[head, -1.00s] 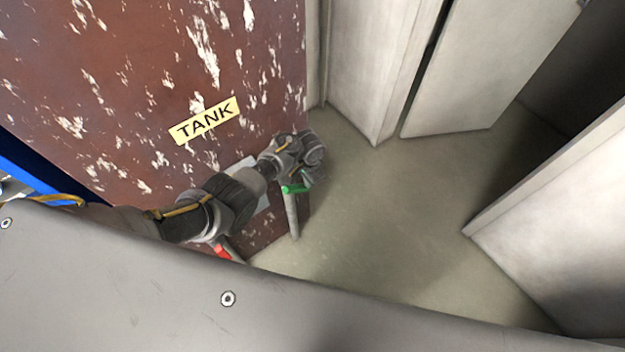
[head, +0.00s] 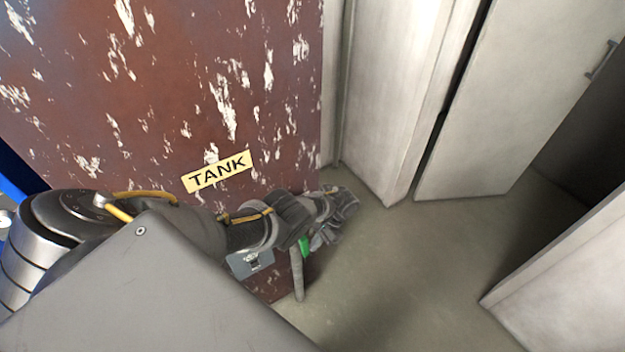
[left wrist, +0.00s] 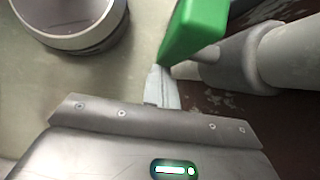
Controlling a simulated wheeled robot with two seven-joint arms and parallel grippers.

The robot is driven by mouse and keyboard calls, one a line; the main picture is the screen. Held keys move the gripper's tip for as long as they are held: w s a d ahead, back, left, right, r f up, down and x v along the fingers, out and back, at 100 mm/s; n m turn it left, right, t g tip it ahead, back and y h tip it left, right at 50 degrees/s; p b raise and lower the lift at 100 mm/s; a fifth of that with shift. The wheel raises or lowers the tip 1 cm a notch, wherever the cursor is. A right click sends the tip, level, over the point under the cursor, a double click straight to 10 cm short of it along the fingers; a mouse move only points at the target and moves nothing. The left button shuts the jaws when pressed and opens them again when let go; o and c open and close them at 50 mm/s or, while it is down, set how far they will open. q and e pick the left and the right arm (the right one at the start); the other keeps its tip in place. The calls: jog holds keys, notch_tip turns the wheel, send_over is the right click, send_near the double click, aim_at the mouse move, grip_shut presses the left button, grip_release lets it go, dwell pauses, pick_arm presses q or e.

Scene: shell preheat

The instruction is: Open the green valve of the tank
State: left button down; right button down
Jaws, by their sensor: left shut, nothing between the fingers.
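The tank (head: 150,110) is a rust-brown wall with white flakes and a yellow TANK label. The green valve (head: 304,246) sits on a grey pipe (head: 297,278) low by the tank's right edge, partly hidden by my left arm. In the left wrist view, the green handle (left wrist: 194,28) shows large at the top, with the pipe (left wrist: 275,55) to its right. My left gripper (head: 322,240) is right beside the valve. Its fingers (left wrist: 163,85) are shut and empty, with tips close to the handle's lower end. I cannot tell whether they touch. My right gripper is out of view.
A pale cabinet (head: 385,100) and a pale door panel (head: 500,110) stand at the back right. Another pale panel (head: 565,285) stands at the lower right. The floor (head: 420,260) between them is clear.

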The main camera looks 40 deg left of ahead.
pick_arm(q)
jog(key=shift+w+f, duration=0.1)
jog(key=shift+f, duration=0.05)
jog(key=shift+d, duration=0.1)
dwell(0.5)
jog(key=w+d+r+b, duration=0.3)
jog(key=w+r, duration=0.4)
jog(key=w, duration=0.3)
jog(key=shift+d+r+b, duration=0.3)
jog(key=shift+d+r, duration=0.05)
jog(key=shift+d, duration=0.1)
